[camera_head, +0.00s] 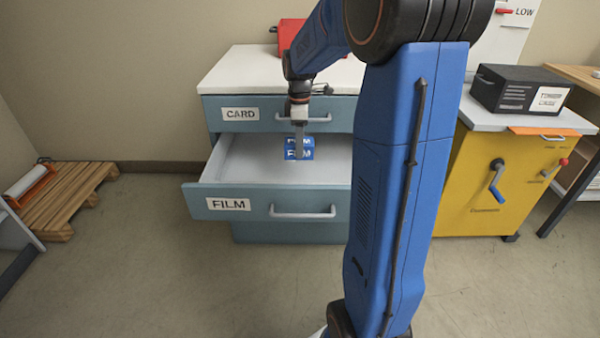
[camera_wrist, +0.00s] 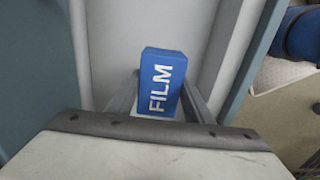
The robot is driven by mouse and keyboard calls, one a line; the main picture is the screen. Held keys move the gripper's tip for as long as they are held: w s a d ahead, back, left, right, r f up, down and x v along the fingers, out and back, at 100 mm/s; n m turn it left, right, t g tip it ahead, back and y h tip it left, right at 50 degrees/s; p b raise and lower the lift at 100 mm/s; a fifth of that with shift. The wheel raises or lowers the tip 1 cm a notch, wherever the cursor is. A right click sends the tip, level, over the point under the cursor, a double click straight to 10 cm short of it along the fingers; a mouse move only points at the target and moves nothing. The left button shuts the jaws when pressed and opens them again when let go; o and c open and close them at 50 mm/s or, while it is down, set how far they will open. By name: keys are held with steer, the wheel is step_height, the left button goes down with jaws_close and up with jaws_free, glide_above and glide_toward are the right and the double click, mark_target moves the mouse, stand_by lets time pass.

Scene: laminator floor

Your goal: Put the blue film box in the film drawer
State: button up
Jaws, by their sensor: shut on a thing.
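The blue film box (camera_head: 299,153), with white FILM lettering, is at my gripper (camera_head: 298,128) over the open film drawer (camera_head: 240,188). In the wrist view the box (camera_wrist: 161,82) sits between the two fingers of my gripper (camera_wrist: 160,98), which is shut on it. The pale drawer interior shows around and below the box. I cannot tell whether the box touches the drawer floor. The drawer is pulled out, with a FILM label and a bar handle on its front.
The shut card drawer (camera_head: 260,113) is above the film drawer, under a white top (camera_head: 240,72) bearing a red object (camera_head: 290,35). A yellow cabinet (camera_head: 500,185) with a black box (camera_head: 510,88) stands right. A wooden pallet (camera_head: 65,197) lies left. The front floor is clear.

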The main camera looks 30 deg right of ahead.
mark_target(300, 171)
step_height(300, 171, down, 12)
steer(key=shift+w+d+r, duration=0.1)
steer(key=shift+r, duration=0.05)
stand_by(0.5)
steer(key=o, duration=1.2)
